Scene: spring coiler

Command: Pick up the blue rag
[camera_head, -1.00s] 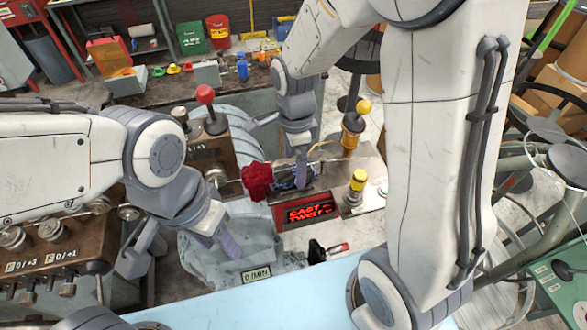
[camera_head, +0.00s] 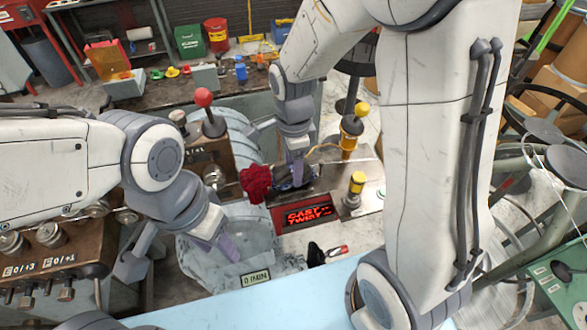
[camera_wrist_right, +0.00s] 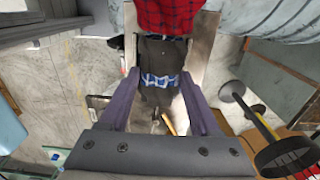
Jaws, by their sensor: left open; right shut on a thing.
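The blue rag (camera_wrist_right: 158,81) shows in the right wrist view as a crumpled blue-and-white patterned strip across a dark grey piece. My right gripper (camera_wrist_right: 160,76) has its purple fingers on either side of it, shut on it. In the head view the right gripper (camera_head: 297,168) is over the machine top, beside a red rag (camera_head: 256,184); the blue rag there is small and mostly hidden. My left gripper (camera_head: 182,254) is open and empty, low at the left, in front of the pale drum.
A lit red display (camera_head: 308,215) and a yellow-topped button (camera_head: 356,186) sit beside the rags. A red-knobbed lever (camera_head: 205,108) stands behind on the left. A workbench with small items (camera_head: 240,72) stands at the back.

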